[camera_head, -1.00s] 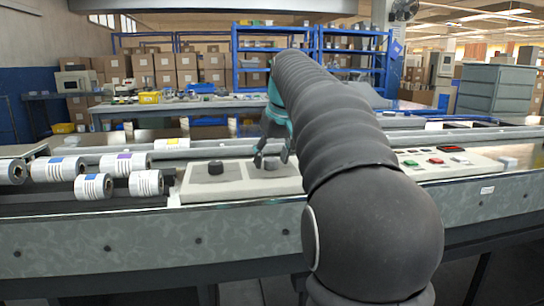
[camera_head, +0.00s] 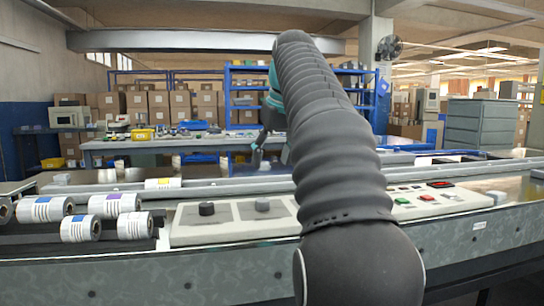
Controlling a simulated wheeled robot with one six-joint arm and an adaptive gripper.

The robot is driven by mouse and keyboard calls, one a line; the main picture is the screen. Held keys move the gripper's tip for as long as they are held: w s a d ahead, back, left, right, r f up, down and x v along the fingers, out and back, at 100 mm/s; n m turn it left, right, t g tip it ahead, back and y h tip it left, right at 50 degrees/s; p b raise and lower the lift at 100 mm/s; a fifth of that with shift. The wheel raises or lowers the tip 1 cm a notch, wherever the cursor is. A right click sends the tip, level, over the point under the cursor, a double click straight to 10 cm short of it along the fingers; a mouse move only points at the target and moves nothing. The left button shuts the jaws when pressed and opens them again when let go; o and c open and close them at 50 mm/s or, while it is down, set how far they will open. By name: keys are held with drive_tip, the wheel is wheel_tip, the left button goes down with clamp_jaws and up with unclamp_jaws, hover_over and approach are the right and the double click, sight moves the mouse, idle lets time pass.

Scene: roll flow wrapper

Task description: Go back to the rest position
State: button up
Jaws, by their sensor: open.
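My gripper (camera_head: 268,160) shows beyond the control panel, partly hidden behind my own dark, ribbed arm. Its jaws are open, point down and look empty, above the level of the machine top. The gripper is apart from both knobs.
Several white printed rolls (camera_head: 80,228) lie on the left of the machine. A panel with red and green buttons (camera_head: 400,201) is to the right of my arm. A blue shelf (camera_head: 240,95) and stacked boxes (camera_head: 140,101) stand behind.

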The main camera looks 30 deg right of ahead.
idle(0.5)
drive_tip(key=s+a+f, duration=0.5)
drive_tip(key=s+f, duration=0.2)
drive_tip(key=f, duration=0.3)
drive_tip(key=s+a+f+p, duration=0.1)
drive_tip(key=s+a+f, duration=0.5)
drive_tip(key=s+f, duration=0.2)
drive_tip(key=s+a+f+t, duration=0.1)
drive_tip(key=s+a+f, duration=0.4)
drive_tip(key=s+f, duration=0.3)
wheel_tip(320, 180, down, 5)
drive_tip(key=shift+a+r+p, duration=0.15)
drive_tip(key=shift+a+p, duration=0.1)
drive_tip(key=shift+p, duration=0.05)
drive_tip(key=shift+s, duration=0.1)
